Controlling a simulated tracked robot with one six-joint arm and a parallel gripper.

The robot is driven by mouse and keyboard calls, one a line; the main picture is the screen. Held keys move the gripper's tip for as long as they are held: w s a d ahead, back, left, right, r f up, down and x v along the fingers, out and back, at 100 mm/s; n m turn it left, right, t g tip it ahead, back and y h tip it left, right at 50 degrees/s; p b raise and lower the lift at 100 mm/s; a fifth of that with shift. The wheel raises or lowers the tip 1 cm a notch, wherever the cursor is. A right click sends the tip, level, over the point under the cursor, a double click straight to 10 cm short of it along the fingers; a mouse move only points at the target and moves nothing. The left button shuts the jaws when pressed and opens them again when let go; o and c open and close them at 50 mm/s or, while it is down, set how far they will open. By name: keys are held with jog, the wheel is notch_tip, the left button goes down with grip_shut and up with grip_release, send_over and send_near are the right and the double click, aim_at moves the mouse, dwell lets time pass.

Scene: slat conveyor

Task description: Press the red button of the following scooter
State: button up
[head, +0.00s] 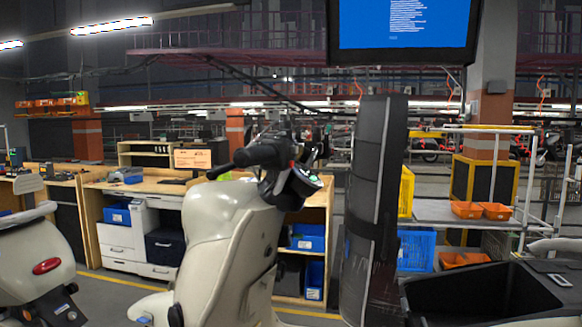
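A cream scooter (222,235) stands in the middle of the head view, cut off by the bottom edge. Its black handlebar grip (262,154) points to the left. A small dash with a green lit area (316,181) faces right. A small red spot (291,165) shows on the handlebar controls; it is too small to tell if it is the red button. Another cream scooter (30,260) is at the left edge, with a red tail light (47,266) towards the middle scooter. My gripper is not in view.
Behind the scooters stand wooden workbenches (105,182), a white drawer cabinet (122,240) and a shelf with blue bins (307,238). A blue-lit screen (403,22) hangs above. A white rack (450,212) with orange bins (482,210) is at the right.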

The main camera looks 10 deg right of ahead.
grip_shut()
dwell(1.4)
